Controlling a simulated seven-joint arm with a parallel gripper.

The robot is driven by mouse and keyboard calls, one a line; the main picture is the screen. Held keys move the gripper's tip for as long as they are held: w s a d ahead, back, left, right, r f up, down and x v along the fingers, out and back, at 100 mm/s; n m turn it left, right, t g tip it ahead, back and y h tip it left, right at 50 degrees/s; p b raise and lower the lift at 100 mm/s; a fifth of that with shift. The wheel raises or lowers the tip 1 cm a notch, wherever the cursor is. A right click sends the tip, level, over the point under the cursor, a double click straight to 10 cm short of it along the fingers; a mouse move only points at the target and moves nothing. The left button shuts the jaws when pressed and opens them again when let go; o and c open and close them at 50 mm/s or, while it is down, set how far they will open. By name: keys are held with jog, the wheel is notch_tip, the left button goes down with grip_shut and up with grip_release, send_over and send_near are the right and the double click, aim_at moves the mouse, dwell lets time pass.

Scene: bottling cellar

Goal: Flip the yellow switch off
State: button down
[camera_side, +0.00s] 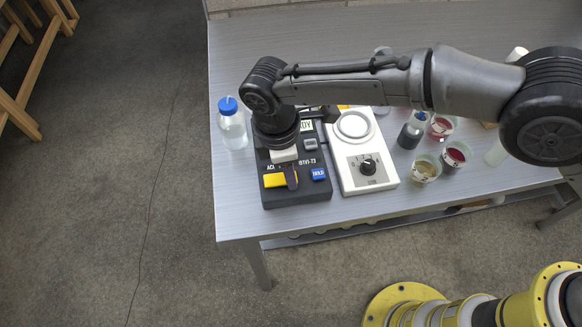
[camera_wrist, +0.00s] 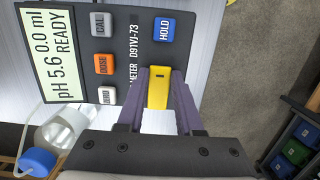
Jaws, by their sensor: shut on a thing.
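The yellow switch (camera_side: 274,180) sits at the front left of a black meter (camera_side: 300,197) on the table. In the wrist view the yellow switch (camera_wrist: 158,92) stands between the two purple-grey fingers of my gripper (camera_wrist: 163,75). The fingers are shut on it, one on each side, near its end with a small dark mark. In the side view my gripper (camera_side: 290,178) reaches down onto the switch from above and hides its right part. I cannot tell which position the switch is in.
The blue HOLD button (camera_wrist: 164,29) is close beside the switch. The meter has a lit display (camera_wrist: 50,55). A blue-capped bottle (camera_side: 232,128) stands left, a white dial device (camera_side: 350,170) right. Several cups and a dark bottle (camera_side: 410,134) stand further right.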

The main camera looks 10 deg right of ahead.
aim_at(280, 179)
jog(key=shift+a+r+h, duration=0.1)
jog(key=shift+a+h, duration=0.3)
jog(key=shift+h, duration=0.7)
jog(key=shift+r, duration=0.1)
jog(key=c, duration=0.6)
grip_release()
jog(key=shift+o, duration=0.2)
notch_tip(280, 179, up, 10)
jog(key=shift+a, duration=0.45)
